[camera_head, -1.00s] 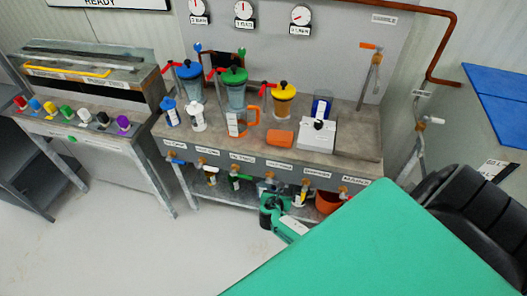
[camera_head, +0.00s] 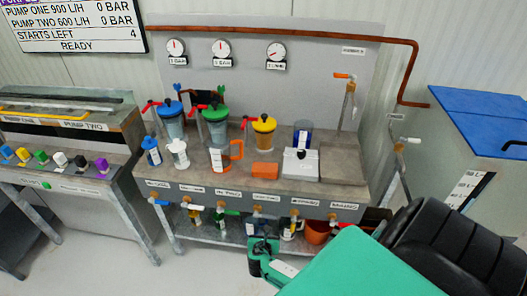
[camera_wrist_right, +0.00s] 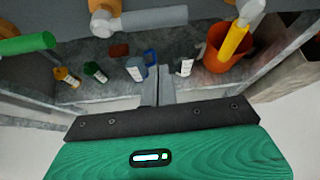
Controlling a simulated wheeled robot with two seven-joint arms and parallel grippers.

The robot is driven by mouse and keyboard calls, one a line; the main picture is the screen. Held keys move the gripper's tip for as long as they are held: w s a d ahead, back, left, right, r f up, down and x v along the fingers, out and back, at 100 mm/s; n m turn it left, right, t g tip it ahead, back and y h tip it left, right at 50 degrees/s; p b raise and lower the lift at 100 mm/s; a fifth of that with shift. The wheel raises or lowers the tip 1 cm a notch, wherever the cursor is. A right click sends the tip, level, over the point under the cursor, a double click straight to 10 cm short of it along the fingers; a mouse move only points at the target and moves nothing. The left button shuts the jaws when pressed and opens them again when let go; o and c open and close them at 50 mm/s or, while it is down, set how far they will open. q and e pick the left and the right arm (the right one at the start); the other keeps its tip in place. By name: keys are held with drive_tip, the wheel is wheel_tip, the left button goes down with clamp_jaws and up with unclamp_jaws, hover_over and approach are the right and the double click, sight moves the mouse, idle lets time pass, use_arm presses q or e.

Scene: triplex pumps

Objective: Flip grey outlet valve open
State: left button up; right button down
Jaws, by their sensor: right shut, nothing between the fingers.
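The grey outlet valve handle (camera_wrist_right: 155,18) lies sideways at the top of the right wrist view, to the right of its brass-coloured fitting (camera_wrist_right: 103,20). In the head view, the grey valve (camera_head: 259,213) is small under the bench's front edge. My right gripper (camera_wrist_right: 158,85) is shut and empty, its fingers pointing up the picture towards the grey handle. They look just short of it; I cannot tell whether they touch. In the head view my right gripper (camera_head: 262,243) is below that valve, its fingertips hard to make out. My left gripper is not in view.
A green handle (camera_wrist_right: 28,44) is left of the grey one and a yellow handle (camera_wrist_right: 233,38) is right. An orange bucket (camera_wrist_right: 220,65) and small bottles stand on the lower shelf (camera_wrist_right: 120,88). The bench (camera_head: 340,172) carries coloured tanks. Open floor is in front.

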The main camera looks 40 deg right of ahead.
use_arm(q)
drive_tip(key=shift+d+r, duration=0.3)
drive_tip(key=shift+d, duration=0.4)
use_arm(e)
drive_tip(key=v, duration=0.7)
drive_tip(key=shift+s+r, duration=0.35)
drive_tip(key=shift+s, duration=0.1)
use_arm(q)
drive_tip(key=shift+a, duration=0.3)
